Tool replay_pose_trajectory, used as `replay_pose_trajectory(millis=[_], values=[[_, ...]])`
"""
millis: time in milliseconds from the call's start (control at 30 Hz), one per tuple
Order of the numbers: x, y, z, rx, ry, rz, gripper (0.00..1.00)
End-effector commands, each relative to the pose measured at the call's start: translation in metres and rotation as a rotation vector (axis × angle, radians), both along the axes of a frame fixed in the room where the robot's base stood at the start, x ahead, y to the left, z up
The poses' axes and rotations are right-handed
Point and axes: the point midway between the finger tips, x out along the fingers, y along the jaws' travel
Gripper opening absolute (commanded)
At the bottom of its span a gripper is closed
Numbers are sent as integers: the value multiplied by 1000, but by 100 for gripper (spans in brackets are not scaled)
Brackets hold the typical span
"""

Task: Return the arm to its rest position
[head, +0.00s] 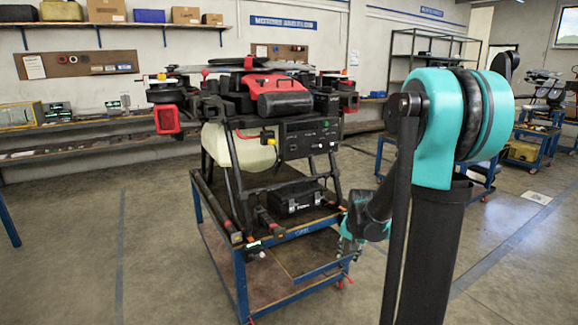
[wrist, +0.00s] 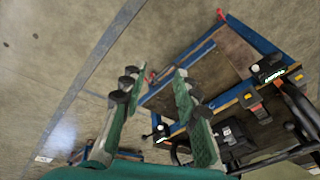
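My arm shows in the head view with a large teal joint (head: 437,125) at the right and a dark link running down from it. My gripper (head: 345,246) hangs low, by the right side of the blue cart, partly hidden behind the arm's lower part. In the wrist view my gripper (wrist: 155,82) has its two green fingers spread apart. I see nothing between them except the floor and the cart's edge behind. I cannot tell how close the fingers are to the cart.
The spray drone (head: 280,120), with a red top and pale tank (head: 240,147), stands on the blue cart (head: 238,275). A black case (head: 296,198) lies under it. The cart frame (wrist: 190,62) also shows in the wrist view. Floor is open left of the cart.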

Motion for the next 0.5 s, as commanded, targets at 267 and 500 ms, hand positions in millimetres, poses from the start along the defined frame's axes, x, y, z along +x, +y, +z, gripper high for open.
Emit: replay_pose_trajectory(millis=[267,500], values=[[-95,6,13,-81,-49,204,31],[-167,9,5,-152,-87,372,31]])
